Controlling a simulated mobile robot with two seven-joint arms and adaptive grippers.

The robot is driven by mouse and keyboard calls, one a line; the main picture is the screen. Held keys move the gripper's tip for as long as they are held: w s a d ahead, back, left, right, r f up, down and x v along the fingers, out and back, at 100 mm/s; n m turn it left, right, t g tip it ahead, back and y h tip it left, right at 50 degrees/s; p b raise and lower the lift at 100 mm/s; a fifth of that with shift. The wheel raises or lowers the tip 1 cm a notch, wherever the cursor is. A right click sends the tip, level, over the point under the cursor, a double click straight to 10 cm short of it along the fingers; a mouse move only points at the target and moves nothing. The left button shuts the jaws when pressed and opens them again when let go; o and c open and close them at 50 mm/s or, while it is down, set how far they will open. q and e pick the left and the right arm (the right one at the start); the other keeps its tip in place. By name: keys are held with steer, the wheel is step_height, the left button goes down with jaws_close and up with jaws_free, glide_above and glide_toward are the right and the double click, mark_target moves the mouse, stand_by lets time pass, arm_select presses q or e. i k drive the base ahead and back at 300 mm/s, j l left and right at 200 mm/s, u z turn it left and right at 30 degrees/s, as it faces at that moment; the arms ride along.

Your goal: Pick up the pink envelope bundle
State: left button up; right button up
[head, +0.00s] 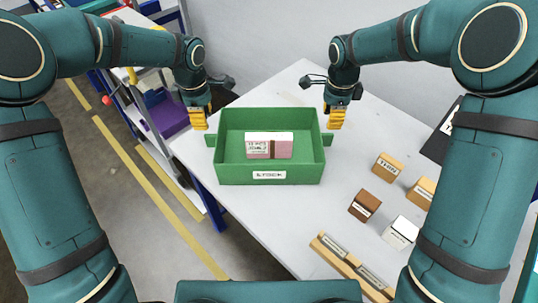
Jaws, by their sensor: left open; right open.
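The pink envelope bundle (259,148) lies in the green stock tray (290,175) on the white table. It is pale pink with a darker band and a printed label on its left part. My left gripper (199,121) is open and empty, just outside the tray's left back corner. My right gripper (335,121) is open and empty, just outside the tray's right side near the back. Both have yellow fingers pointing down, and neither touches the bundle.
To the right on the white table (300,240) stand an orange labelled block (387,167), a brown block (364,206) and a white block (402,232). A wooden rack (345,262) lies at the front. A shelf cart with a purple bin (170,117) stands left.

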mark_target(271, 145)
steer(key=k+j, duration=0.2)
steer(key=k, duration=0.3)
steer(key=k+j, duration=0.25)
steer(key=k, duration=0.2)
